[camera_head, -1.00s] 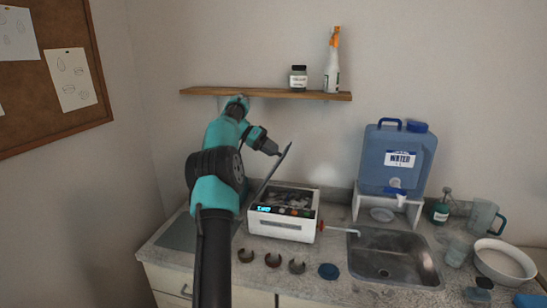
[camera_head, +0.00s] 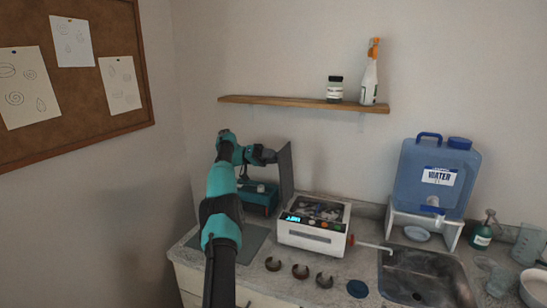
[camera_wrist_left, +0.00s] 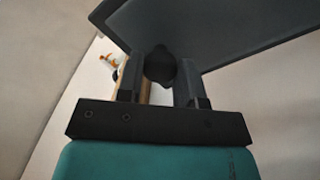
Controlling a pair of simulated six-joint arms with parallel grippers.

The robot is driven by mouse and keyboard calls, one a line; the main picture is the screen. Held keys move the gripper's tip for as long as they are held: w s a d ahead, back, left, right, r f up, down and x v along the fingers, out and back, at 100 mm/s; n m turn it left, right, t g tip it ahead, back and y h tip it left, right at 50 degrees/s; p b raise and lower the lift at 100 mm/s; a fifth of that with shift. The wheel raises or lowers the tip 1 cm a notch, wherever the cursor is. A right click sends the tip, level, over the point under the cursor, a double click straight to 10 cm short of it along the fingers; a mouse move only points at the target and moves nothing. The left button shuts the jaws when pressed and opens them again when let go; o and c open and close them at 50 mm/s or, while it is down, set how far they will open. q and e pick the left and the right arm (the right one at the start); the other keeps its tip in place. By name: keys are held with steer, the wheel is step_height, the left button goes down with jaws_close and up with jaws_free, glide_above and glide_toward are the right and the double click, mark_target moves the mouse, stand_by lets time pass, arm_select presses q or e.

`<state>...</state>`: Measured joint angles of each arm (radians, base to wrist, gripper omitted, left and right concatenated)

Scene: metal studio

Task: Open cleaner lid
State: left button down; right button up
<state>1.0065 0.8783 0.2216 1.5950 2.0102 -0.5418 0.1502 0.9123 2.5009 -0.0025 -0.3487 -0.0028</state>
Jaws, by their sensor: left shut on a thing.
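The cleaner (camera_head: 310,240) is a white box with a lit display, standing on the counter left of the sink; its top is open and small items show inside. The dark grey lid (camera_head: 287,172) stands nearly upright at the cleaner's back left. My left gripper (camera_head: 272,156) is shut on the lid at its left face, above counter height. In the left wrist view the lid (camera_wrist_left: 225,28) fills the top, and its dark round knob (camera_wrist_left: 160,66) sits between the fingers (camera_wrist_left: 160,85). My right gripper is not in view.
A teal box (camera_head: 257,197) stands behind my left arm. Several ring-shaped holders (camera_head: 300,271) and a blue disc (camera_head: 357,289) lie along the counter front. The sink (camera_head: 430,280) and water jug (camera_head: 437,178) are at right; a shelf (camera_head: 300,102) hangs above.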

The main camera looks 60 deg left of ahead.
arm_select(q)
steer(key=shift+f, duration=0.1)
steer(key=c, duration=0.8)
jaws_free()
steer(key=shift+o, duration=0.2)
